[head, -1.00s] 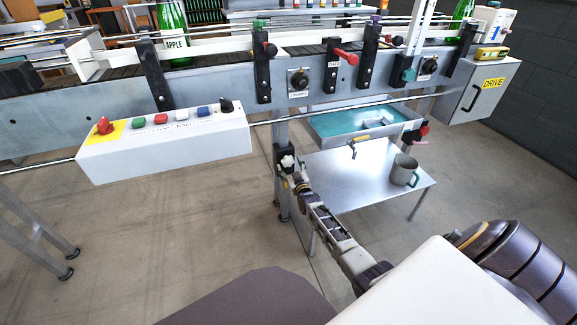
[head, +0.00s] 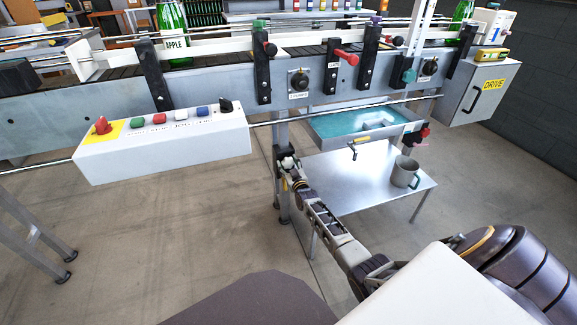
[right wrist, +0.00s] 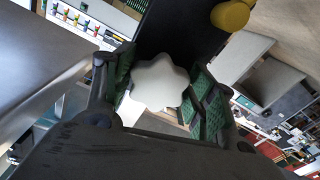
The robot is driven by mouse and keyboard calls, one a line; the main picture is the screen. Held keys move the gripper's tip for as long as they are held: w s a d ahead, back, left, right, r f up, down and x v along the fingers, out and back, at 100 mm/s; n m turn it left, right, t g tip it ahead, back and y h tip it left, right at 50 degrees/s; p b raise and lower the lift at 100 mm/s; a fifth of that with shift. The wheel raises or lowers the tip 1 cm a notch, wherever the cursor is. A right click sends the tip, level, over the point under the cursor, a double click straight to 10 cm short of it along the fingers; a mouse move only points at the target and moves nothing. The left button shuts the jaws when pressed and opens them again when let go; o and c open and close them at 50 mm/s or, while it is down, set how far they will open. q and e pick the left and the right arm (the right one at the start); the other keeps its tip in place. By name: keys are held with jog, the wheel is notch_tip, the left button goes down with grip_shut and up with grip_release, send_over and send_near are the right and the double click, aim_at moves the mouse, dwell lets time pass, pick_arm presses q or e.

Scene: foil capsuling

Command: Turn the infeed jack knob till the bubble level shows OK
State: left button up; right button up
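The infeed jack knob, a white star-shaped knob (head: 287,162), sits on a black block on the conveyor leg below the frame. In the right wrist view the knob (right wrist: 160,82) lies between the green-padded fingers. My right gripper (head: 287,175) reaches it from below right; in the right wrist view the gripper (right wrist: 162,92) is open around the knob, with a narrow gap showing beside it. The yellow bubble level (head: 491,54) rests on top of the drive box at the far right; its bubble is too small to read. My left gripper is out of view.
A white control box (head: 165,147) with coloured buttons hangs at the left. A steel table (head: 345,185) with a grey mug (head: 404,172) stands right of the leg, beneath a blue-lined tray (head: 325,122). Green bottles (head: 172,22) stand on the conveyor.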

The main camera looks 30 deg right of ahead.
jog(key=c, duration=0.5)
